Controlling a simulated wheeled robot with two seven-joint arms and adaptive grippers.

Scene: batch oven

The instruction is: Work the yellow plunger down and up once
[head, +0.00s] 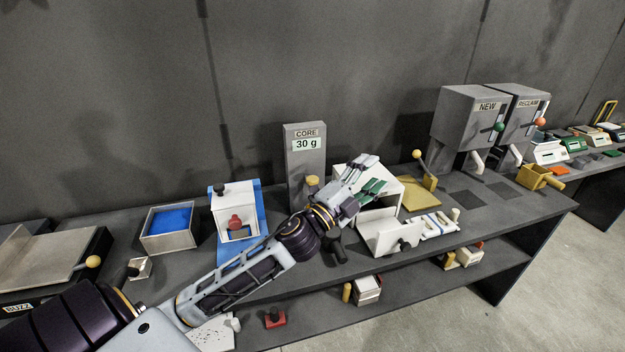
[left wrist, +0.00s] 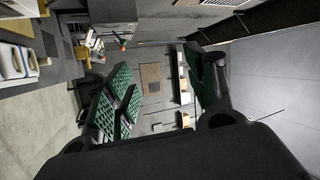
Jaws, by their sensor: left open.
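A grey column labelled CORE with a "30 g" readout (head: 305,160) stands at the back of the bench. A short yellow-tan knob (head: 312,181), which looks like the yellow plunger, shows at its front, just above my left wrist. My wrist hides what is below the knob. My left gripper (head: 370,177) is open and empty, to the right of the knob and apart from it, in front of a white open-fronted box (head: 392,183). Its green-padded fingers stand apart in the left wrist view (left wrist: 160,88). The plunger cannot be made out there. My right gripper is not in view.
Right of the white box is a yellow plate (head: 420,199) with a ball-topped lever (head: 417,154). Grey NEW (head: 472,115) and RECLAIM dispensers (head: 524,115) stand farther right. A blue-lined tray (head: 168,228) and white press (head: 234,210) are left. A lower shelf holds small blocks.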

